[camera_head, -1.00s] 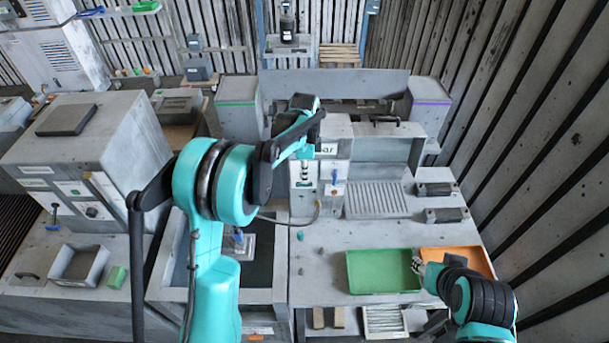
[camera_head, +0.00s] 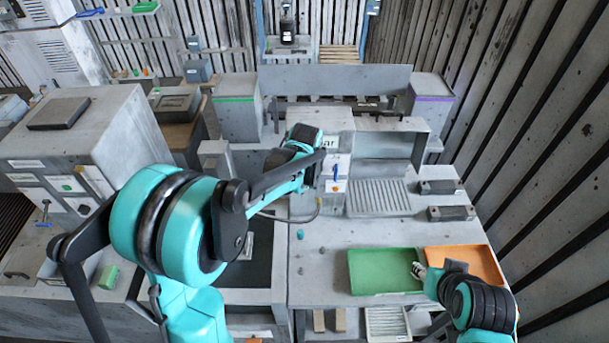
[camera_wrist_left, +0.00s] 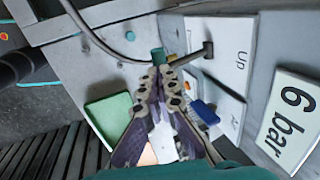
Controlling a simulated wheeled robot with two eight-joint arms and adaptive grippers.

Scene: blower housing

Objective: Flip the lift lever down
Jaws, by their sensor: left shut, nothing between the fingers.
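In the left wrist view a lever with a dark rod (camera_wrist_left: 188,57) and a teal tip (camera_wrist_left: 158,56) sticks out from a white plate marked "Up" (camera_wrist_left: 242,58). I take it for the lift lever. My left gripper (camera_wrist_left: 160,77) is shut and empty, its fingertips close by the teal tip; I cannot tell if they touch. In the head view my left gripper (camera_head: 303,187) is at the front of the grey control box (camera_head: 325,120), and the arm hides the lever. My right gripper (camera_head: 418,270) hangs over the green tray; its jaw opening is unclear.
A blue lever (camera_wrist_left: 203,112) sits beside the "Up" plate, near a "6 bar" sign (camera_wrist_left: 287,120). A grey hose (camera_wrist_left: 95,35) runs close by. The green tray (camera_head: 352,282) and orange tray (camera_head: 480,256) lie on the bench's right. The bench (camera_head: 330,245) before the box is mostly clear.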

